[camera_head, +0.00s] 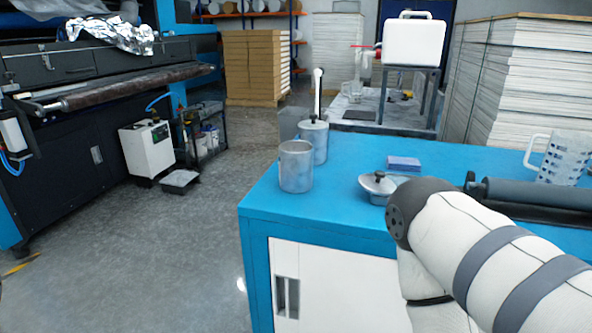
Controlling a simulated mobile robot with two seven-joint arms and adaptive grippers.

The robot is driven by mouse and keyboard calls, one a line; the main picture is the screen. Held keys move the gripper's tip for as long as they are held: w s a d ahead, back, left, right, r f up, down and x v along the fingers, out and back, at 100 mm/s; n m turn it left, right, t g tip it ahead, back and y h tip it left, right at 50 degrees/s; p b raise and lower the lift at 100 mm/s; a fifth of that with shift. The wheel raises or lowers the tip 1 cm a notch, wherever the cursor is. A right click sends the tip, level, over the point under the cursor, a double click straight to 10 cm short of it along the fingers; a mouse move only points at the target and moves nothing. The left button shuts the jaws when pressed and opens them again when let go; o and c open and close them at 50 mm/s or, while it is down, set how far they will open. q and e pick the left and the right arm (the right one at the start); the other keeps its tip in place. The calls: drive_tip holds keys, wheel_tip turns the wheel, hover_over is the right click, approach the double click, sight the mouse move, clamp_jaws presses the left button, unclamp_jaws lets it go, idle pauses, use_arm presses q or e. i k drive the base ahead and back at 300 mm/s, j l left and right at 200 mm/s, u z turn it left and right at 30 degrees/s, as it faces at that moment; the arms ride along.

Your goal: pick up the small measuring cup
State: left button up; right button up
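A clear, pale measuring cup (563,158) with a handle on its left and a patterned wall stands upright on the blue table (330,210), near the right edge of the view. A grey metal cup (296,168) stands upright near the table's left edge. I cannot tell from size alone which one the task calls small. My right arm comes in from the right and bends down in front of the table. Its gripper is out of view, and so is my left gripper. Neither cup is seen in a gripper.
A metal can with a tall handle (314,140) stands behind the grey cup. A lidded metal pot (378,187), a purple stack (404,164) and a dark roller (530,194) are on the table. Open floor (180,255) lies to the left, before a large machine (90,140).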

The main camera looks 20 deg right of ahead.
sight(355, 87)
drive_tip(key=i+j+u, duration=0.6)
drive_tip(key=i, duration=0.25)
drive_tip(key=i+j+u, duration=0.3)
drive_tip(key=i, duration=0.15)
drive_tip(key=i+u, duration=0.3)
drive_tip(key=i, duration=0.15)
drive_tip(key=i+l+z, duration=0.25)
drive_tip(key=z, duration=0.25)
drive_tip(key=i+z, duration=0.85)
drive_tip(key=z, duration=0.15)
drive_tip(key=i+j+z, duration=0.15)
drive_tip(key=i+z, duration=0.2)
drive_tip(key=z, duration=0.15)
drive_tip(key=i+z, duration=0.2)
drive_tip(key=i, duration=0.35)
drive_tip(key=i+z, duration=0.25)
drive_tip(key=i, duration=0.3)
drive_tip(key=i+j+z, duration=0.2)
drive_tip(key=i, duration=0.35)
drive_tip(key=i+j+z, duration=0.2)
drive_tip(key=i, duration=0.35)
